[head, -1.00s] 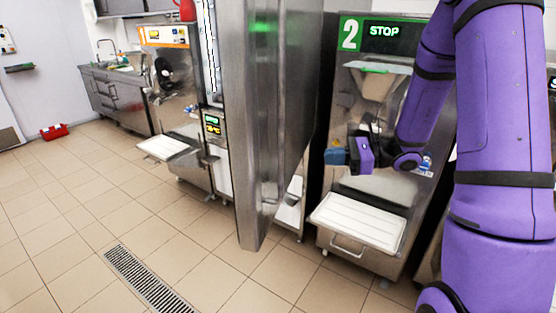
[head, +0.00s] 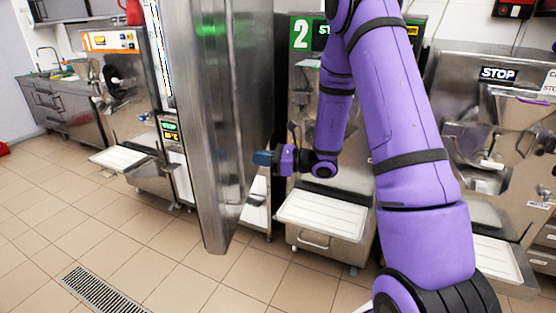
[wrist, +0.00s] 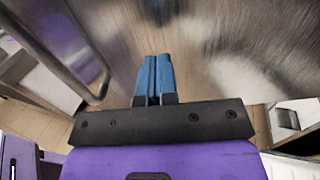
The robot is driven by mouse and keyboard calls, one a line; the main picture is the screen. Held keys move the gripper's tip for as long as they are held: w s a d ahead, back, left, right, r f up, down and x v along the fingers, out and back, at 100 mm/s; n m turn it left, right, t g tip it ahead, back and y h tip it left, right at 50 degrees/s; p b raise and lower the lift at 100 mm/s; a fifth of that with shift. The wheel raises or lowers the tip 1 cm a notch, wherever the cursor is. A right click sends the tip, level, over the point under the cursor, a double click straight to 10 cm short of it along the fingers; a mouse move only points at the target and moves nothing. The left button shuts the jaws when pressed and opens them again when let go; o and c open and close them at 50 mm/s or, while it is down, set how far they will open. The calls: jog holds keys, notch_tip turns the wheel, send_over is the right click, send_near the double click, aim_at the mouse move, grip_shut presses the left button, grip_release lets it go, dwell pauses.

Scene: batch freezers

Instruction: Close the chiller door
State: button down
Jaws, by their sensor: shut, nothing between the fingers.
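The chiller door (head: 212,130) is a tall stainless steel panel standing open, swung out toward me in the head view. The chiller's body with its small green display (head: 170,130) shows just left of it. My gripper (head: 262,158) is at the door's right-hand side, its blue fingertips close to the steel. In the wrist view my gripper's blue fingers (wrist: 153,78) are together and empty, pointing at a brushed steel surface (wrist: 220,45). A curved metal bar (wrist: 95,85) runs at the left there. I cannot tell whether the fingertips touch the door.
Machine 2 (head: 375,105) stands behind my arm, with a white tray (head: 322,214) jutting out at its front. Machine 1 (head: 108,85) and its tray (head: 118,158) stand left of the chiller. Tiled floor with a drain grate (head: 92,288) is clear in front.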

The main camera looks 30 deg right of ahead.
jog(key=shift+x, duration=2.25)
jog(key=shift+a, duration=0.1)
